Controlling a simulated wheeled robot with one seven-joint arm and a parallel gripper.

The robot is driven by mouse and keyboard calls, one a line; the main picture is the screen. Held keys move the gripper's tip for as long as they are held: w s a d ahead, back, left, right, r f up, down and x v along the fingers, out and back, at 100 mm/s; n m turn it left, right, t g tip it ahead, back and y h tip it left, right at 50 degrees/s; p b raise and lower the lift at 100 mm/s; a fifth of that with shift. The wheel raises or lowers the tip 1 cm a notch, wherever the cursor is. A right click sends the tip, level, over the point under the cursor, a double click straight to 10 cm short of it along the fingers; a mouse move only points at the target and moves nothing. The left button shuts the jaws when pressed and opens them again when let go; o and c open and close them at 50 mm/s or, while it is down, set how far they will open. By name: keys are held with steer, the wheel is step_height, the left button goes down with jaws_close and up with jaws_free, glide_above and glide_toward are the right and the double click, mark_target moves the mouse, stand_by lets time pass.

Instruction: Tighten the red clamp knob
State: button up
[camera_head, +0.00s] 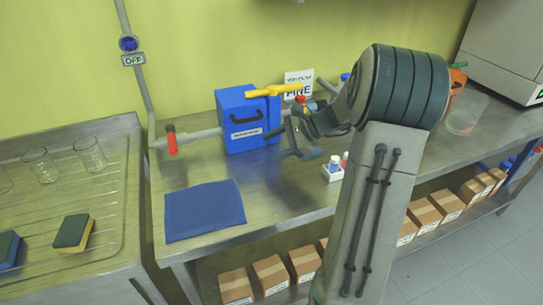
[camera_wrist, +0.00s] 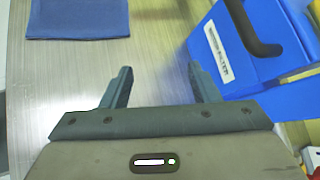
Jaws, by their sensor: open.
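A small red knob (camera_head: 300,99) shows beside the yellow handle, above and behind my gripper in the head view. A larger red handle (camera_head: 172,140) sits upright on a grey pipe to the left of the blue box. I cannot tell which of the two is the clamp knob. My gripper (camera_head: 290,148) is over the bench in front of the blue box, partly hidden by my arm. In the wrist view my gripper (camera_wrist: 160,82) is open with bare bench between its fingers.
The blue box (camera_head: 238,122) with a black handle stands close to my gripper; it also fills the right of the wrist view (camera_wrist: 235,60). A blue cloth (camera_head: 204,210) lies front left. Small bottles (camera_head: 334,168) stand near my arm.

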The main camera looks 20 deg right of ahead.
steer(key=shift+s+a+f+n+g, duration=0.1)
steer(key=shift+s+a+n+g, duration=0.2)
steer(key=shift+s+a+n, duration=0.5)
steer(key=shift+s+a, duration=0.1)
steer(key=shift+a, duration=0.15)
